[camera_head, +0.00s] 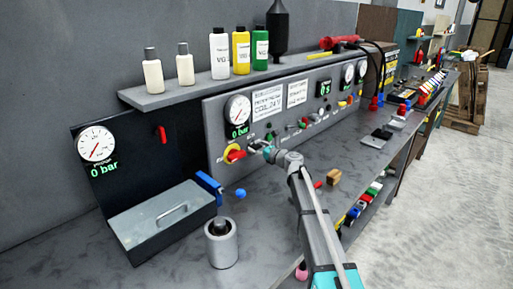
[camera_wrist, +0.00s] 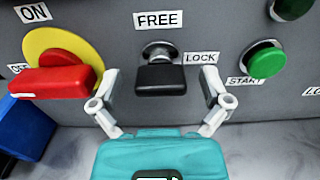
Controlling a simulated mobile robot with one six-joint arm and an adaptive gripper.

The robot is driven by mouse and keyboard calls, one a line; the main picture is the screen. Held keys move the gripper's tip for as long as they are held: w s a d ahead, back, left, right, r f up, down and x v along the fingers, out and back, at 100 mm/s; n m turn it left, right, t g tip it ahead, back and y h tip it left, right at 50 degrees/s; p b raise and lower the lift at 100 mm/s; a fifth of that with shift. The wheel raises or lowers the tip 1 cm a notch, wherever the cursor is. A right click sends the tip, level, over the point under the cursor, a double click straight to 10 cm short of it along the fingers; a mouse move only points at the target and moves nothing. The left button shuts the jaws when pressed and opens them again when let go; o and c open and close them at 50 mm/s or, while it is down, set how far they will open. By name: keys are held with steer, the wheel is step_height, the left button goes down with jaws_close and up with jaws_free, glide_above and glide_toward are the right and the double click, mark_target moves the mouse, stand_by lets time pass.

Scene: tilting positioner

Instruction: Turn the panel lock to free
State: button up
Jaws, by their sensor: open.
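The panel lock is a black knob (camera_wrist: 161,79) on a silver collar on the grey panel, in the middle of the wrist view. A FREE label (camera_wrist: 158,19) sits above it and a LOCK label (camera_wrist: 202,58) to its right. The black handle lies level, its long side running left to right. My gripper (camera_wrist: 161,100) is open, with one finger left of the knob and one right of it, seemingly not touching it. In the head view my gripper (camera_head: 262,147) is close to the panel and largely hides the knob.
A red switch (camera_wrist: 55,75) on a yellow disc is close left of my left finger. A green START button (camera_wrist: 266,61) is to the right. A grey box (camera_head: 163,215), a blue knob (camera_head: 240,193) and a grey cylinder (camera_head: 221,243) stand on the bench at left.

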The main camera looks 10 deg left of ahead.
steer(key=shift+w+a, duration=0.1)
steer(key=c, duration=1)
steer(key=shift+c, duration=0.8)
